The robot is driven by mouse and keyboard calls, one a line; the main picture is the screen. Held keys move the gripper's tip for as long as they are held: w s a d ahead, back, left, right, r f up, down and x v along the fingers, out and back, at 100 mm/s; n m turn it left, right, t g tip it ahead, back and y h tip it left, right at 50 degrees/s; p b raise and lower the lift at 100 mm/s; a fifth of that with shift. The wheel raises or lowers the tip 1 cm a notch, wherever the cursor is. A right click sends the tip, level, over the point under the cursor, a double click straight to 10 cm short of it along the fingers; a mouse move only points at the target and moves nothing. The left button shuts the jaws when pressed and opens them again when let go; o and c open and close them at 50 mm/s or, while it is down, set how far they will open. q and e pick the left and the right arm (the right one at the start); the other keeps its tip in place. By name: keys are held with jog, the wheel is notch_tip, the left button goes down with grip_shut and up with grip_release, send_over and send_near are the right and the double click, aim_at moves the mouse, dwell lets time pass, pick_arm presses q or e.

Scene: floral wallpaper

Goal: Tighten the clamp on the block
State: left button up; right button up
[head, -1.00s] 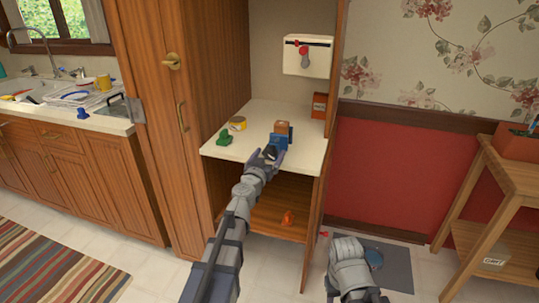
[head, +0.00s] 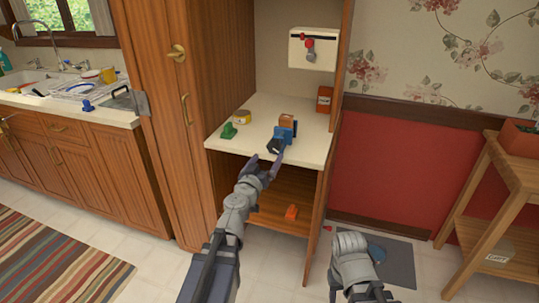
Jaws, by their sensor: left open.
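The blue clamp (head: 284,134) with a black handle (head: 273,146) stands near the front edge of the cream cabinet shelf (head: 255,141). The brown wooden block (head: 287,121) is at the clamp's upper end; the clamp's jaws are too small to make out. My left gripper (head: 266,166) is open and empty, just in front of and below the clamp handle. A fingertip comes close to the clamp's lower side; I cannot tell whether it touches. Part of my right arm shows at the bottom, but its gripper does not show.
A green object (head: 229,131) and a yellow roll (head: 242,117) sit left on the shelf, and a red-brown box (head: 324,99) at the back right. A white wall box (head: 313,51) hangs above. Cabinet sides bound the shelf. An orange object (head: 291,212) lies below.

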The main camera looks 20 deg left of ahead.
aim_at(272, 149)
pick_arm(q)
jog(key=n, duration=2.5)
jog(key=shift+s+a+f, duration=0.1)
jog(key=shift+s+a, duration=0.05)
jog(key=shift+s, duration=0.25)
jog(key=w, duration=0.8)
jog(key=shift+s, duration=0.1)
jog(key=c, duration=1.4)
jog(key=shift+o, duration=0.2)
